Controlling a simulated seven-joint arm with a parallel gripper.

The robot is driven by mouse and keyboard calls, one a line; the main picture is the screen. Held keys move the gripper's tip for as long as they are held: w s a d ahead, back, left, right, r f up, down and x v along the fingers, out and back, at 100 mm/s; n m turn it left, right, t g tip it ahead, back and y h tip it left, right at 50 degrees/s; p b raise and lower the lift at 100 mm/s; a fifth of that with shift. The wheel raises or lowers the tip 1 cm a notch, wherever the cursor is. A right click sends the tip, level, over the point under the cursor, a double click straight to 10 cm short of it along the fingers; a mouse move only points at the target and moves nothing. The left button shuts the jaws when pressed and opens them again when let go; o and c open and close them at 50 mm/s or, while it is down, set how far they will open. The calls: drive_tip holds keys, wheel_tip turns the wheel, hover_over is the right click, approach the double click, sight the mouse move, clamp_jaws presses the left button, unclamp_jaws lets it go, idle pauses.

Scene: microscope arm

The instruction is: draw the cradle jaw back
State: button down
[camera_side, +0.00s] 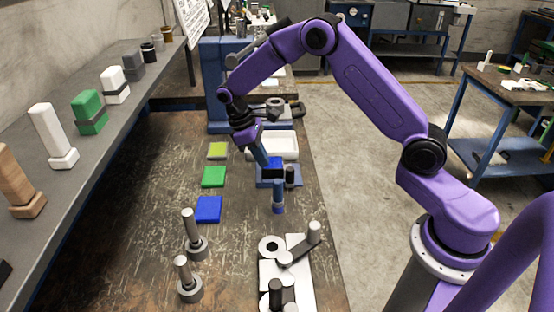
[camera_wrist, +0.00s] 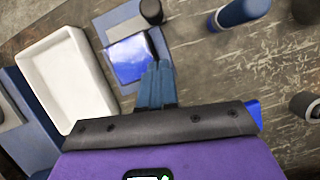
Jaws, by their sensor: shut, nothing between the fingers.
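The cradle shows as a low blue base (camera_side: 265,184) in the side view, with a black knob (camera_side: 290,176) at its right. A blue piece (camera_side: 276,163) sits on it, partly behind my gripper (camera_side: 265,163). In the wrist view the cradle's blue plate (camera_wrist: 101,22) carries a grey bar (camera_wrist: 127,25), which looks like the jaw, a black knob (camera_wrist: 151,11) and a glossy blue block (camera_wrist: 130,60). My gripper (camera_wrist: 157,65) is shut and empty. Its fingertips overlap the block's edge in the wrist view; I cannot tell whether they touch.
A white tray (camera_wrist: 38,68) lies beside the cradle. A blue-handled post (camera_side: 278,192) stands just in front of it. Yellow-green (camera_side: 218,150), green (camera_side: 213,177) and blue pads (camera_side: 208,209) lie left. Grey posts (camera_side: 194,240) and a white lever fixture (camera_side: 302,268) stand nearer the camera.

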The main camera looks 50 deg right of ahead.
sight(293, 167)
drive_tip(key=shift+s+d+f, duration=0.15)
drive_tip(key=shift+s+d, duration=0.45)
drive_tip(key=shift+s, duration=0.3)
drive_tip(key=shift+s+d+f, duration=0.1)
drive_tip(key=shift+s+d, duration=0.5)
drive_tip(key=shift+s, duration=0.3)
drive_tip(key=shift+s+d, duration=1.5)
drive_tip(key=shift+d, duration=0.05)
drive_tip(key=shift+f, duration=0.1)
drive_tip(key=w+a, duration=0.2)
drive_tip(key=w, duration=0.1)
drive_tip(key=shift+w+a, duration=0.15)
drive_tip(key=v, duration=1)
